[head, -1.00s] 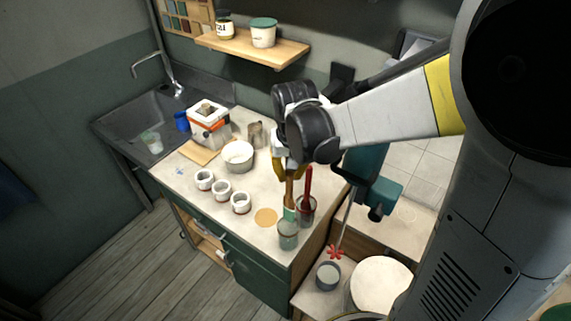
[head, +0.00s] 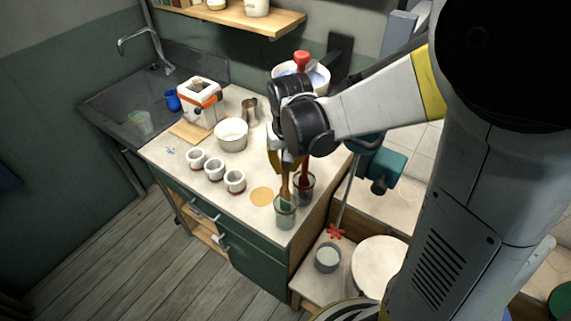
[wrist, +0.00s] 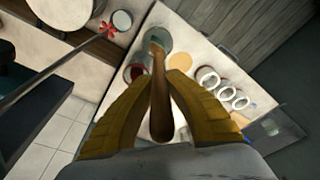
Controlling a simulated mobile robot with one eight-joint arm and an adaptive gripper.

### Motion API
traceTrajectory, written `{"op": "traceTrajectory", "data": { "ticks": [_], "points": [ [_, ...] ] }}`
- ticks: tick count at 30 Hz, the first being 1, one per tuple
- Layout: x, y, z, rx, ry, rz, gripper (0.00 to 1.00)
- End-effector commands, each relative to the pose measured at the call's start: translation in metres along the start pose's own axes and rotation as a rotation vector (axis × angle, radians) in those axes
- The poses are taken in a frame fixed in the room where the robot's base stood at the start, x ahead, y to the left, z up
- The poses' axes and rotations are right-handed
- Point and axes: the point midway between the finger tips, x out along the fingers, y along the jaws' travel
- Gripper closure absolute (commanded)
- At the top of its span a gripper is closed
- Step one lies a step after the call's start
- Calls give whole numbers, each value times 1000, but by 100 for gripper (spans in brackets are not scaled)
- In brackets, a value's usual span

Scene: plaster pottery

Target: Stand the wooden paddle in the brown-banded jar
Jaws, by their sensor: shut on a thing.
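My gripper (head: 279,162) has yellow fingers and is shut on the brown wooden paddle (head: 285,184), which also shows between the fingers in the wrist view (wrist: 158,98). The paddle hangs nearly upright, with its lower end inside the mouth of a grey-green glassy jar (head: 285,216) near the counter's front right corner. Whether it touches the bottom is unclear. That jar also shows in the wrist view (wrist: 159,37). A second jar (head: 304,193), just behind and to the right, holds a red-handled tool (head: 305,172). I cannot make out a brown band on either jar.
Several white cups (head: 214,169) and a white bowl (head: 231,135) stand left on the counter. A round tan disc (head: 262,196) lies beside the front jar. A grey pot (head: 327,258) stands on a lower surface to the right. The counter's front edge is close to the jar.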

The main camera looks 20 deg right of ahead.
Motion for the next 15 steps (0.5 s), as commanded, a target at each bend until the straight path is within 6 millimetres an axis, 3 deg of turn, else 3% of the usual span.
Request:
{"op": "traceTrajectory", "data": {
  "ticks": [13, 14, 15],
  "points": [
    [9, 0, 1, 0, 0, 0, 100],
    [9, 0, 1, 0, 0, 0, 79],
    [9, 0, 1, 0, 0, 0, 67]
  ]
}}
